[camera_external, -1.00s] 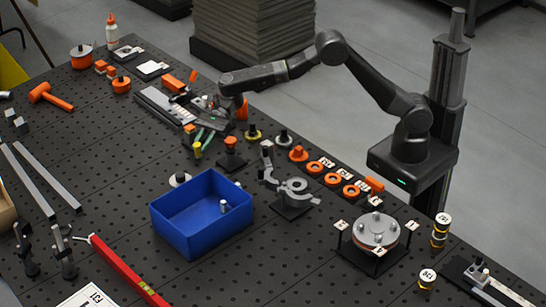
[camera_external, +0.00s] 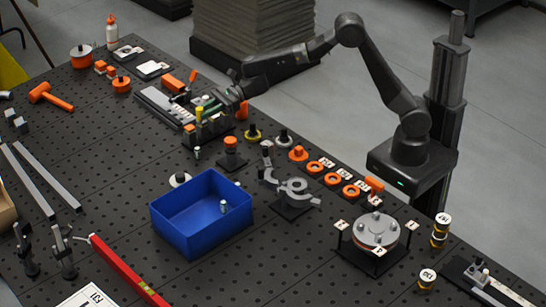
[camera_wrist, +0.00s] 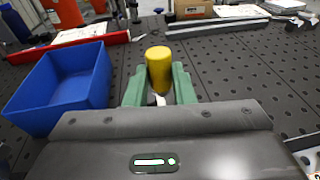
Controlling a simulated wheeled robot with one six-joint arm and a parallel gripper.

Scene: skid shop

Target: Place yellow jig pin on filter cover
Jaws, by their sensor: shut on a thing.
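The yellow jig pin (camera_external: 199,114) is held upright in my gripper (camera_external: 205,108), above the far left part of the bench. In the wrist view the pin (camera_wrist: 158,68) stands between the two green fingers (camera_wrist: 160,90), which are shut on it; its lower end is mostly hidden. A round grey metal disc with upright studs (camera_external: 376,229), which looks like the filter cover, sits on a black stand with small white labels at the right front. My gripper is far to the left of it. The disc is not identifiable in the wrist view.
A blue bin (camera_external: 201,215) stands mid-bench. A curved grey bracket (camera_external: 290,190) and a row of orange rings (camera_external: 331,180) lie between my gripper and the disc. A red level (camera_external: 127,270) lies at the front. Yellow-banded cylinders (camera_external: 440,230) stand right of the disc.

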